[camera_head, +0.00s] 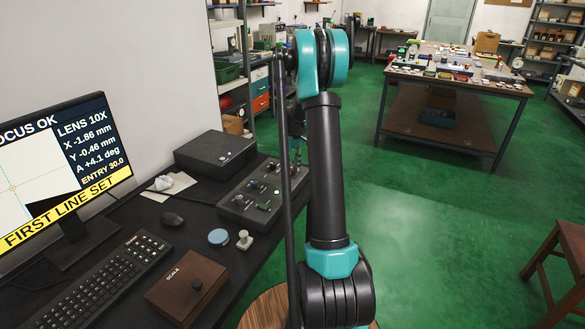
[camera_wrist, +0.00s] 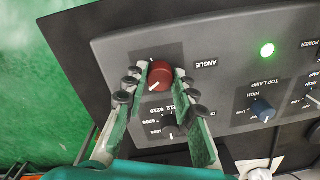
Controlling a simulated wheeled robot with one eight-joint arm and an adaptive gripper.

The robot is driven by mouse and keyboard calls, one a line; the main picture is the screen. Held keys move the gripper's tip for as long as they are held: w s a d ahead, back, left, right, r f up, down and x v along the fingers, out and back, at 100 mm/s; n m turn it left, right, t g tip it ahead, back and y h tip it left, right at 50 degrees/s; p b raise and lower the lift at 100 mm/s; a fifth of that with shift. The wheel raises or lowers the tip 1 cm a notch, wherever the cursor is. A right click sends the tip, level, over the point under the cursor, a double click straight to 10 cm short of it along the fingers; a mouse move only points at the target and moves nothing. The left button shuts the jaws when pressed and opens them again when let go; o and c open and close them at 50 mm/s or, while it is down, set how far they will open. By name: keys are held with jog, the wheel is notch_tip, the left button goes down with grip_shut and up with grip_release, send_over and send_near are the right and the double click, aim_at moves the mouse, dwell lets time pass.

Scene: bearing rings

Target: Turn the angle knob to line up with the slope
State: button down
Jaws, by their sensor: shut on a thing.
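The red angle knob (camera_wrist: 160,76) sits on the grey control panel (camera_wrist: 122,48) beside the label ANGLE, which appears upside down. Its white mark points to the lower left in the wrist view. My gripper (camera_wrist: 160,80) is shut on the knob, one finger on each side. In the head view the control box (camera_head: 236,207) stands on the desk, and my arm hides the knob. The monitor (camera_head: 60,170) reads FIRST LINE SET, A +4.1 deg and ENTRY 30.0. Its picture shows a dark sloping edge at lower right and a crosshair.
On the panel, a dark selector knob (camera_wrist: 170,130) is close to my fingers, and a blue top lamp knob (camera_wrist: 262,110) lies farther right. A green light (camera_wrist: 267,49) is lit.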

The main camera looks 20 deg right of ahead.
aim_at(294, 169)
jog(key=m, duration=1)
jog(key=shift+m, duration=0.4)
dwell(0.4)
jog(key=c, duration=1.2)
grip_release()
jog(key=r, duration=1.2)
jog(key=shift+s+d, duration=0.15)
jog(key=shift+s, duration=0.05)
